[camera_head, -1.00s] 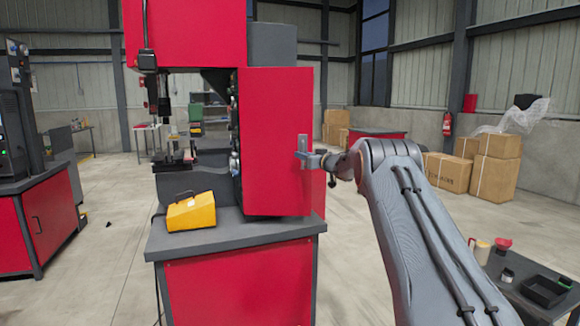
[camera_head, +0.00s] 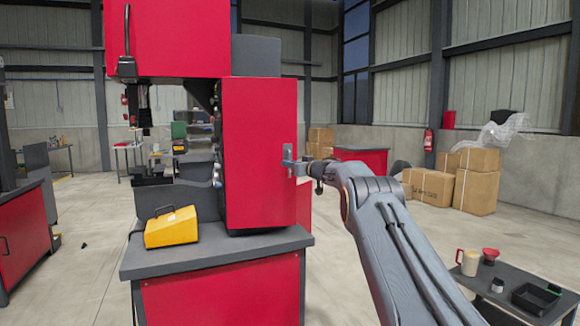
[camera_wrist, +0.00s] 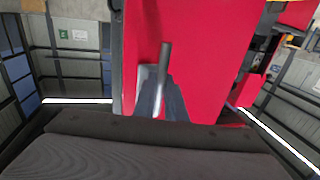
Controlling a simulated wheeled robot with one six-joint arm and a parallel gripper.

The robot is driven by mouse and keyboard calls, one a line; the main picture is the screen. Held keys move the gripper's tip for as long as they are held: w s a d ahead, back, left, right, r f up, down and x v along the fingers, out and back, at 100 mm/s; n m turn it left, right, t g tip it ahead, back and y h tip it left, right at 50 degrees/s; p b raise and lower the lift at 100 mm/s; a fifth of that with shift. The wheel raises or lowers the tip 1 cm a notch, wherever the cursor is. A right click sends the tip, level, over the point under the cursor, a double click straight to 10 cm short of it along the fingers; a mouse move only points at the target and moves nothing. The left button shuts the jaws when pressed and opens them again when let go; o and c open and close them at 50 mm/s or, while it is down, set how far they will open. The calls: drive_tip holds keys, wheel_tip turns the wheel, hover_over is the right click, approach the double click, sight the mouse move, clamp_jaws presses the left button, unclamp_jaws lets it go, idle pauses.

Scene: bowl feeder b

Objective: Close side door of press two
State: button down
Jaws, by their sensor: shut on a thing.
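The red side door (camera_head: 258,150) of the press stands on the right side of the machine in the head view. A dark gap with parts shows along its left edge, so it looks not flush with the body. Its metal handle (camera_head: 288,160) is near the door's right edge. My gripper (camera_head: 303,167) reaches it from the right and is shut on the handle. In the wrist view the red door (camera_wrist: 205,60) fills the middle, and the grey handle bar (camera_wrist: 165,62) runs between my fingers (camera_wrist: 157,100).
A yellow pedal box (camera_head: 171,228) sits on the dark press bench (camera_head: 215,255). A small table (camera_head: 500,275) with a mug (camera_head: 468,262), a red-topped item and a black tray stands at the lower right, near my arm. Cardboard boxes (camera_head: 475,180) stand behind.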

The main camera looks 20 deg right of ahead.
drive_tip(key=c, duration=2.1)
unclamp_jaws()
drive_tip(key=shift+d, duration=0.1)
drive_tip(key=shift+s, duration=0.1)
drive_tip(key=shift+v, duration=3.8)
drive_tip(key=shift+c, duration=0.4)
